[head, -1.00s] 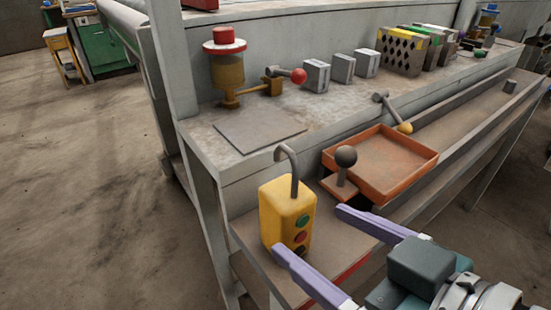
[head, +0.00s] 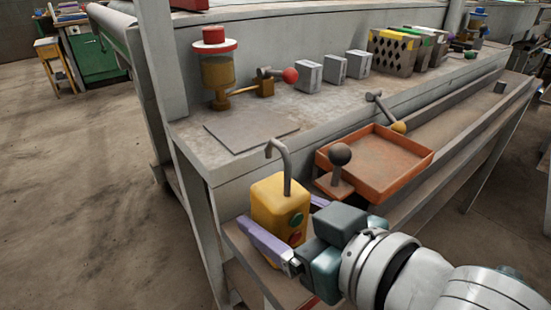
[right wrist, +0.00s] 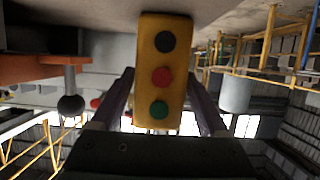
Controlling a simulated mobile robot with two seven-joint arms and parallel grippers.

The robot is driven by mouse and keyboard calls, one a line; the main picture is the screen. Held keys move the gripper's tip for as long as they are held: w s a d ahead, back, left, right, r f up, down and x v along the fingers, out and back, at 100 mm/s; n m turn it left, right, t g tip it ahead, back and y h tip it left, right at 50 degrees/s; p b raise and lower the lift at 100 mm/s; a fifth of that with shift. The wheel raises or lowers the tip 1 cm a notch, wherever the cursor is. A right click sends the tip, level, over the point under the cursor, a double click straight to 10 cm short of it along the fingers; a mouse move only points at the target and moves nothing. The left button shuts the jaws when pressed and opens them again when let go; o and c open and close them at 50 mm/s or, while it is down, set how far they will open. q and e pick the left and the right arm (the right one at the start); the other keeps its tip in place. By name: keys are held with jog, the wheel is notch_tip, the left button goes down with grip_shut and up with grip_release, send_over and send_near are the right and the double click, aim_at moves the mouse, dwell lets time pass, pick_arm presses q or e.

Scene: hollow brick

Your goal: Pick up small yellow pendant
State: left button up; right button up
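The small yellow pendant (head: 279,203) stands upright at the front left of the bench's lower ledge, with a grey hooked bar rising from its top. In the right wrist view the pendant (right wrist: 161,55) shows black, red and green buttons. My right gripper (head: 277,209) is open, with one purple finger on each side of the pendant. In the right wrist view the fingers (right wrist: 162,90) flank its sides, and narrow gaps seem to remain. The pendant's lower part is partly hidden by the near finger in the head view. My left gripper is not in view.
An orange tray (head: 407,170) and a black-knobbed lever (head: 340,163) are right of the pendant. A lever with a yellow knob (head: 385,112) is behind the tray. A flat grey plate (head: 250,128) lies on the upper surface. Open floor (head: 80,200) is on the left.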

grip_shut()
dwell(0.4)
jog(key=shift+r, duration=0.1)
